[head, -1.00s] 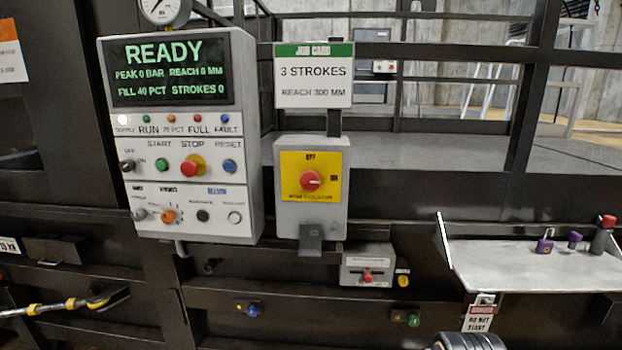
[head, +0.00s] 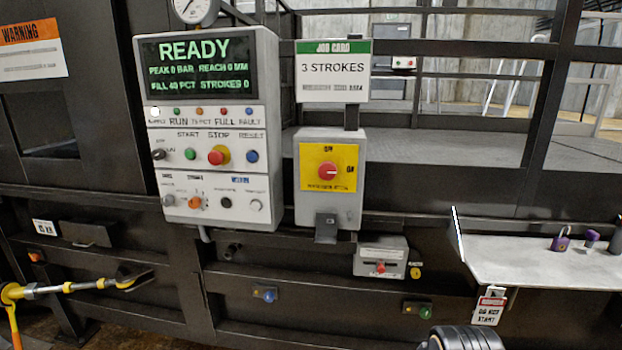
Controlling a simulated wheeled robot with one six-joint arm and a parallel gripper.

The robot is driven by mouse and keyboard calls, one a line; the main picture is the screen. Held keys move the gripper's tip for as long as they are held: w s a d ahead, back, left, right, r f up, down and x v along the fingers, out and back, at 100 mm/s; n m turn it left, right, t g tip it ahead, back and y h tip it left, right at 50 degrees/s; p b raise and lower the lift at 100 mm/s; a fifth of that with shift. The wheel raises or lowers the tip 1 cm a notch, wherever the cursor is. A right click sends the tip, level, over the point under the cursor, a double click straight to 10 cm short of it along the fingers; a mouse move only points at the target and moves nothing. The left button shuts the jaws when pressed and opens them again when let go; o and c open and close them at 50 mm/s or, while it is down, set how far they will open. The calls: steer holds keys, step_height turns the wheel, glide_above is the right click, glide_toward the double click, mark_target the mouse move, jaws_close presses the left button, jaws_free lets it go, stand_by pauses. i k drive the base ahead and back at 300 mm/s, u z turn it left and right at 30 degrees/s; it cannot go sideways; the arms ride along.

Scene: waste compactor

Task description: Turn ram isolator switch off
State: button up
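The ram isolator (head: 329,210) is a grey box with a yellow plate, right of the control panel. Its round red knob (head: 328,169) sits in the middle of the plate. OFF is printed above the knob and ON to its right. A pale mark on the knob appears to point right, towards ON. A dark hasp-like bracket (head: 326,228) is at the bottom of the box. My gripper's fingers are not in view; only a dark ribbed part, apparently of my arm, shows at the bottom edge, below and right of the isolator.
The control panel (head: 270,140) reads READY. A job card (head: 333,85) stands above the isolator. A small grey box with a red knob (head: 381,262) is below right. A shelf (head: 500,262) at right holds purple padlocks (head: 561,240). A yellow-ended bar (head: 75,287) juts out lower left.

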mark_target(328, 170)
steer(key=u, duration=0.85)
steer(key=k, duration=1.15)
steer(key=u, duration=1.4)
steer(key=i, duration=1.6)
steer(key=z, duration=1.2)
steer(key=i, duration=0.75)
steer(key=z, duration=0.95)
